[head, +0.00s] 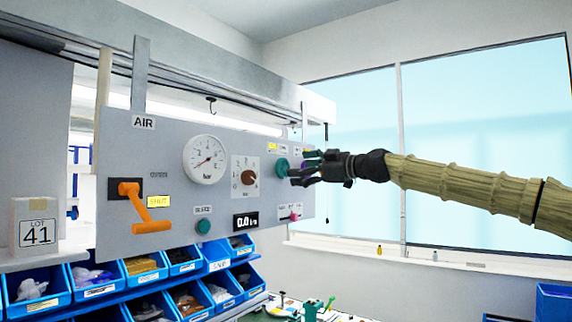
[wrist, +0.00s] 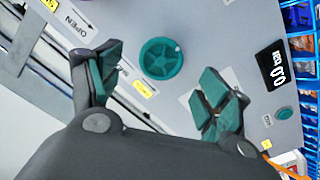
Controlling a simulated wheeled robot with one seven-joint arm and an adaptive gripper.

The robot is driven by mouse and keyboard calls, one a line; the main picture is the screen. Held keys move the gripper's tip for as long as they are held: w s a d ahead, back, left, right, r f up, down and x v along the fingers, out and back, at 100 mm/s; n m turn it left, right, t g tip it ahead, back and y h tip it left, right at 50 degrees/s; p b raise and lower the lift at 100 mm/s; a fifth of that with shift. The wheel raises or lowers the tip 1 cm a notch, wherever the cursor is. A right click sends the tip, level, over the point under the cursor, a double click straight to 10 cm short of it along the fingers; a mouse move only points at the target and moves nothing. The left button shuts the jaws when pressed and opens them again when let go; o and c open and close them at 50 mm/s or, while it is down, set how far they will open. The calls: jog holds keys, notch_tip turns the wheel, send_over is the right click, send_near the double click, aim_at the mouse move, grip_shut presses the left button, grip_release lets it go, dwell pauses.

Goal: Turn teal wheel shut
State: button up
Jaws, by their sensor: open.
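The teal wheel (wrist: 161,58) is a round knob on the grey panel, seen nearly face-on in the wrist view. In the head view it shows partly (head: 282,167), just left of my fingertips. My gripper (head: 299,168) is open in front of the panel's right part. In the wrist view its two teal-padded fingers (wrist: 163,88) are spread wide, one on each side below the wheel, with nothing between them. I cannot tell how far the fingertips are from the panel. An OPEN label (wrist: 76,22) is left of the wheel.
The panel (head: 170,190) also carries a gauge (head: 205,159), an orange lever (head: 143,205), a brown knob (head: 249,177), a green button (head: 203,227) and a display (head: 246,220) reading 0.0. Blue parts bins (head: 95,280) stand below.

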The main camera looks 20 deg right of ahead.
aim_at(285, 168)
jog(key=shift+p+x, duration=1.3)
jog(key=shift+x, duration=1.6)
jog(key=c, duration=1)
